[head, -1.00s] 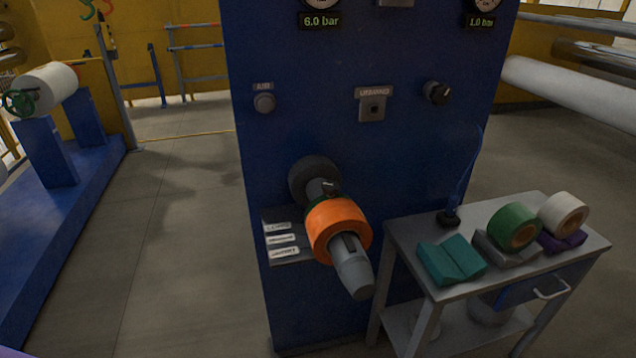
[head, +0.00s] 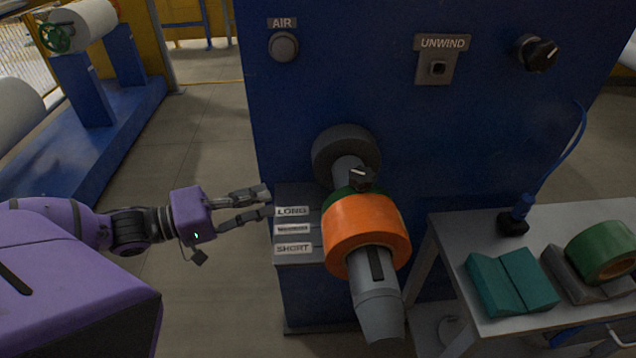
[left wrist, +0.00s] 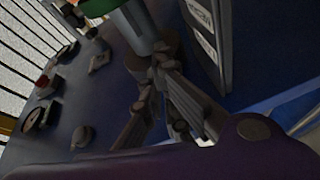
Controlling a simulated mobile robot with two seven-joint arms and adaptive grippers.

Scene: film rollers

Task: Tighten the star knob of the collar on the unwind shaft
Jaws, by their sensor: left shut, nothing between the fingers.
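The unwind shaft (head: 378,312) sticks out of the blue cabinet towards me, with a wide grey disc (head: 345,150) at its root. An orange roll (head: 366,226) sits around the shaft. Just behind it a green ring (head: 385,196), seemingly the collar, is mostly hidden by the roll. A dark star knob (head: 360,179) stands on top there. My left gripper (head: 268,202) is shut and empty, left of the shaft and apart from knob and roll. In the left wrist view its fingers (left wrist: 160,72) point at the shaft (left wrist: 136,26), with green (left wrist: 97,7) at the top edge.
A rack with labels LONG and SHORT (head: 293,248) sits on the cabinet close to my left fingertips. A side table (head: 450,232) at right holds a teal block (head: 512,280), a green roll (head: 604,250) and a black-based tool (head: 513,222) with a blue cable.

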